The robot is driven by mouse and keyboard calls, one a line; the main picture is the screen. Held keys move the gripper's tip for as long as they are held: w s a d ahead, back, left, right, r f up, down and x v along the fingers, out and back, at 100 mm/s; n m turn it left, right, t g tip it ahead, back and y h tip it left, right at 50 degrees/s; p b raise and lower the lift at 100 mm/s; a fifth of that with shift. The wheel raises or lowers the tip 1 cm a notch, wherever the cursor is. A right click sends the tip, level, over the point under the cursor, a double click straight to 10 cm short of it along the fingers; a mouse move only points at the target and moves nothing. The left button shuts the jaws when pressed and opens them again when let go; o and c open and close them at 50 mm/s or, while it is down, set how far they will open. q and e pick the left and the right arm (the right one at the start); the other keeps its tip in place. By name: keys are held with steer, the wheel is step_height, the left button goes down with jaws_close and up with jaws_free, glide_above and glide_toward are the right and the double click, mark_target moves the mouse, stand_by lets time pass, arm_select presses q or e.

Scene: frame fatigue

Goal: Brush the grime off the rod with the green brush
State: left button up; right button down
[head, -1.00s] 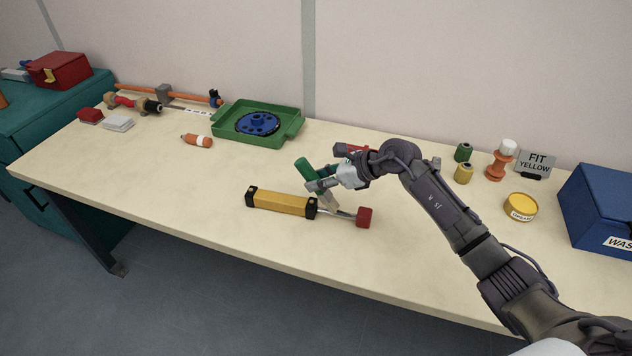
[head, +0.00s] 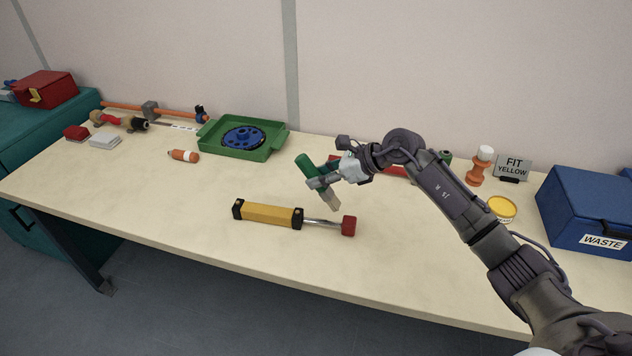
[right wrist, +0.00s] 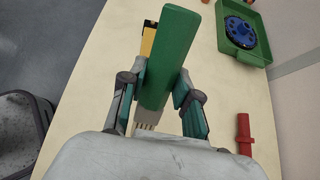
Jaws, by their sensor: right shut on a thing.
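My right gripper (head: 324,183) is shut on the green brush (head: 305,166). The brush is tilted, with its pale bristles down, and appears apart from the rod, above or behind it. The grey metal rod (head: 320,222) sticks out of a yellow cylinder (head: 268,214) with black end blocks, lying on the table. A red block (head: 348,226) caps the rod's right end. Any grime on the rod is too small to tell. In the right wrist view the green handle (right wrist: 168,55) stands between the fingers and hides most of the cylinder (right wrist: 148,40). My left gripper is not in view.
A green tray (head: 271,152) with a blue disc stands behind left, and an orange bottle (head: 183,156) lies nearby. A red object (head: 394,170) lies behind my right gripper. A yellow tin (head: 502,207) and blue waste box (head: 590,213) stand right. The table front is clear.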

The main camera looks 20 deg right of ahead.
mark_target(314, 167)
steer(key=shift+d+r+p, duration=0.1)
steer(key=shift+r+p, duration=0.25)
steer(key=shift+r, duration=1.15)
steer(key=shift+f, duration=0.1)
steer(key=shift+f+b, duration=0.45)
steer(key=shift+f, duration=0.1)
steer(key=shift+r, duration=0.1)
